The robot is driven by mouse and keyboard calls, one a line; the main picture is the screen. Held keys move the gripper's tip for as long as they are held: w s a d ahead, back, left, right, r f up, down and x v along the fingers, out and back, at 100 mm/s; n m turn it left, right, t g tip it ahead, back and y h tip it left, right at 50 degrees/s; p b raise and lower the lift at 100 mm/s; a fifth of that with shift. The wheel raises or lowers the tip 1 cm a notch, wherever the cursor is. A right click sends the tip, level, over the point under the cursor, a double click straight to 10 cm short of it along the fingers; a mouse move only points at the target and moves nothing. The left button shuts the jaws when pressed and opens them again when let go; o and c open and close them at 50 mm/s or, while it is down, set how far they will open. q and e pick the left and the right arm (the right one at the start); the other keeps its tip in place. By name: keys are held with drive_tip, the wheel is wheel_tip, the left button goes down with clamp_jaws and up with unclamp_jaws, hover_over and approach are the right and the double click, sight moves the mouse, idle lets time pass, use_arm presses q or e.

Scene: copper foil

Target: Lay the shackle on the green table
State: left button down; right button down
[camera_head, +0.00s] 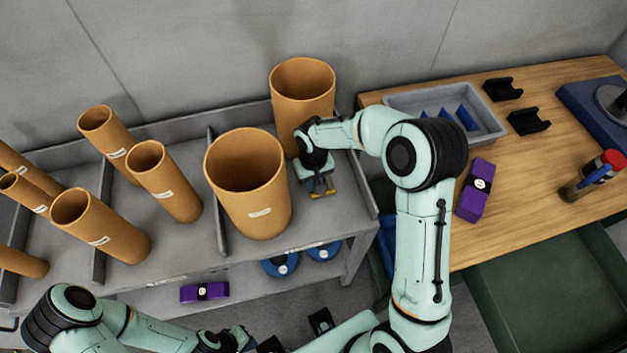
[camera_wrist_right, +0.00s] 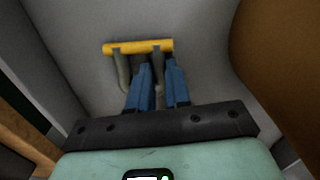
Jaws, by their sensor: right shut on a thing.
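My right gripper (camera_head: 318,188) is between the large cardboard tubes and the right edge of the grey shelf. In the right wrist view its blue fingers (camera_wrist_right: 157,88) are shut on the shackle (camera_wrist_right: 138,47), which has a yellow pin and a grey bow. In the head view the shackle (camera_head: 323,194) is mostly hidden by the gripper, with only a yellow bit showing. I cannot tell whether it touches the shelf. A dark green surface with raised edges (camera_head: 550,290), likely the green table, is at the lower right. My left gripper (camera_head: 242,338) is low in the view, its fingers unclear.
Cardboard tubes (camera_head: 250,190) stand close left of and behind the right gripper. The green surface looks clear.

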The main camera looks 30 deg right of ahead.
drive_tip(key=c, duration=1.4)
unclamp_jaws()
drive_tip(key=shift+f, duration=0.1)
drive_tip(key=o, duration=0.3)
